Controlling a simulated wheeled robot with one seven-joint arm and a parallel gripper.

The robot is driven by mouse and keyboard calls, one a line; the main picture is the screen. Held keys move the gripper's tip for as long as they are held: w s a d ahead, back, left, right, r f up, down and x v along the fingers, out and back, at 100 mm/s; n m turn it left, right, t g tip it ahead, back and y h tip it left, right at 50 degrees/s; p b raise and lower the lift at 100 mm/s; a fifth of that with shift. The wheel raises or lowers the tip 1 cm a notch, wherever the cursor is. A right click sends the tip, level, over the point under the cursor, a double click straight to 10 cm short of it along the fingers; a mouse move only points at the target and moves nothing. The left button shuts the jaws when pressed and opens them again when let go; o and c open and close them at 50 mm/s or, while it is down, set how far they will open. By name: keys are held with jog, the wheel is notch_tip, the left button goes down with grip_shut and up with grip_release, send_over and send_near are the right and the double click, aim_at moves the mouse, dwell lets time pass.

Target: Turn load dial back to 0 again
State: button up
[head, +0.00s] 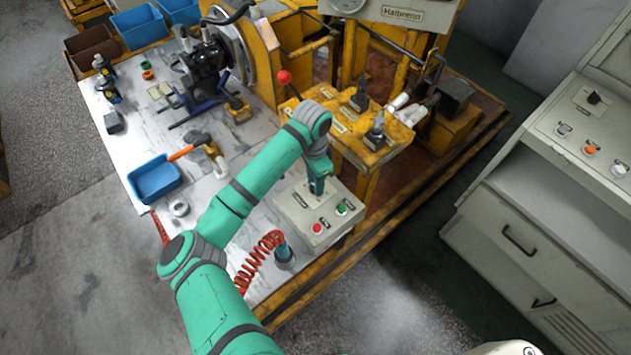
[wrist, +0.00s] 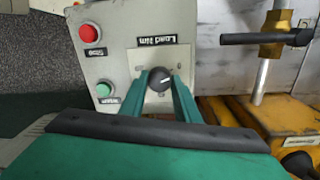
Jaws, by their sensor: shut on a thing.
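The load dial (wrist: 159,78) is a dark round knob with a white pointer line, set in a light plate on a grey control box (wrist: 120,30). A label that seems to read "Load N/m" appears upside down beside it in the wrist view. My gripper (wrist: 160,80) has its two green fingers on either side of the dial and is shut on it. In the head view the control box (head: 297,222) stands on the bench, and my gripper (head: 318,186) reaches down onto it, hiding the dial. The scale marks are too small to read.
A red button (wrist: 89,33) and a green button (wrist: 103,89) sit beside the dial on the box. A yellow frame with levers (head: 372,140) stands close behind it. A red coiled hose (head: 262,252) lies in front, and a blue tray (head: 155,180) is at the left.

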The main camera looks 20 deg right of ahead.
jog(key=shift+d+n, duration=0.1)
jog(key=shift+n, duration=0.7)
jog(key=o, duration=1)
jog(key=shift+o, duration=0.2)
jog(key=shift+r, duration=0.1)
notch_tip(320, 180, up, 11)
jog(key=shift+w+f, duration=0.2)
jog(key=shift+w, duration=0.05)
